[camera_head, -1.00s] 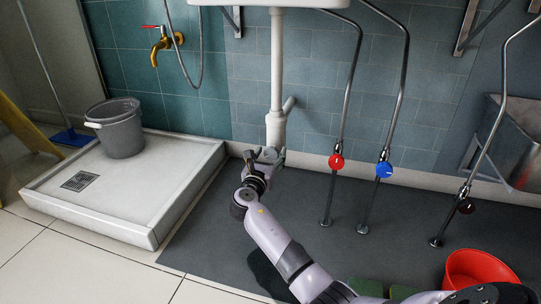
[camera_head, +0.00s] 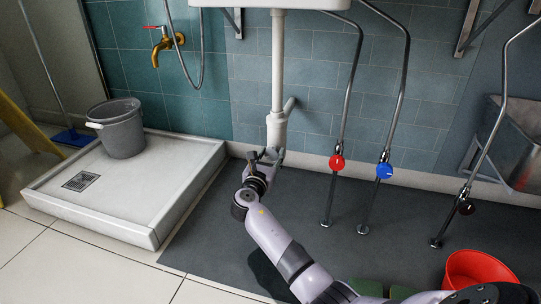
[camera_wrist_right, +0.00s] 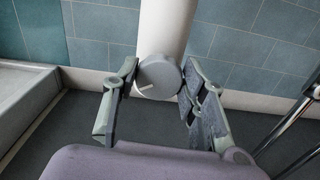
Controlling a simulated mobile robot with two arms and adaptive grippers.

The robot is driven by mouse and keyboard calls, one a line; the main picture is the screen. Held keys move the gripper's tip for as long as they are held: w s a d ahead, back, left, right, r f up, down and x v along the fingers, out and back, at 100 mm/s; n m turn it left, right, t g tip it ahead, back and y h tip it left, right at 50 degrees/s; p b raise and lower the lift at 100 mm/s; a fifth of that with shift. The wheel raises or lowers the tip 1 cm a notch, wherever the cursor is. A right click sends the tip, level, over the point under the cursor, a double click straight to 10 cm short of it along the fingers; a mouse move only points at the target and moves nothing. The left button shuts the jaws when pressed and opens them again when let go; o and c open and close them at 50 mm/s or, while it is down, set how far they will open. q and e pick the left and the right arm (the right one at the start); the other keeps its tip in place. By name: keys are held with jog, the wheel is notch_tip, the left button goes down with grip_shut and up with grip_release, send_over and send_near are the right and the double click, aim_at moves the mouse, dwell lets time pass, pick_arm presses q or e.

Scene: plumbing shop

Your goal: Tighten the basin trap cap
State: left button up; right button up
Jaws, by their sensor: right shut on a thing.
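The basin trap (camera_head: 277,128) is a white vertical pipe with a wider lower body and a short side stub, under the white basin (camera_head: 270,3). Its cap (camera_wrist_right: 160,78) is a round grey disc with a pale line mark, at the lower end of the white pipe in the right wrist view. My right gripper (camera_head: 266,156) is at the trap's lower end. In the right wrist view its two fingers (camera_wrist_right: 158,68) stand on either side of the cap and are shut on it. In the head view the gripper mostly hides the cap. My left gripper is not in view.
A shower tray (camera_head: 150,180) with a grey bucket (camera_head: 121,132) is on the left. Chrome pipes with a red valve (camera_head: 337,162) and a blue valve (camera_head: 384,170) stand to the right. A red tub (camera_head: 478,268) is at lower right. The dark mat (camera_head: 215,235) has free room left of my arm.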

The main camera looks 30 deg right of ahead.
jog(key=shift+r+m+p, duration=0.15)
jog(key=shift+m+p, duration=0.45)
jog(key=shift+m, duration=1.4)
jog(key=m, duration=0.4)
jog(key=shift+s+d+f+m, duration=0.1)
jog(key=shift+d+f+m, duration=0.1)
jog(key=shift+m, duration=0.1)
jog(key=m+b, duration=0.1)
jog(key=m, duration=0.3)
jog(key=shift+f+m, duration=0.15)
jog(key=shift+m, duration=0.15)
jog(key=m, duration=0.2)
jog(key=shift+m, duration=0.4)
jog(key=m, duration=0.4)
jog(key=shift+f+b, duration=0.1)
jog(key=shift+b, duration=0.3)
jog(key=shift+m, duration=2.1)
jog(key=shift+f, duration=0.1)
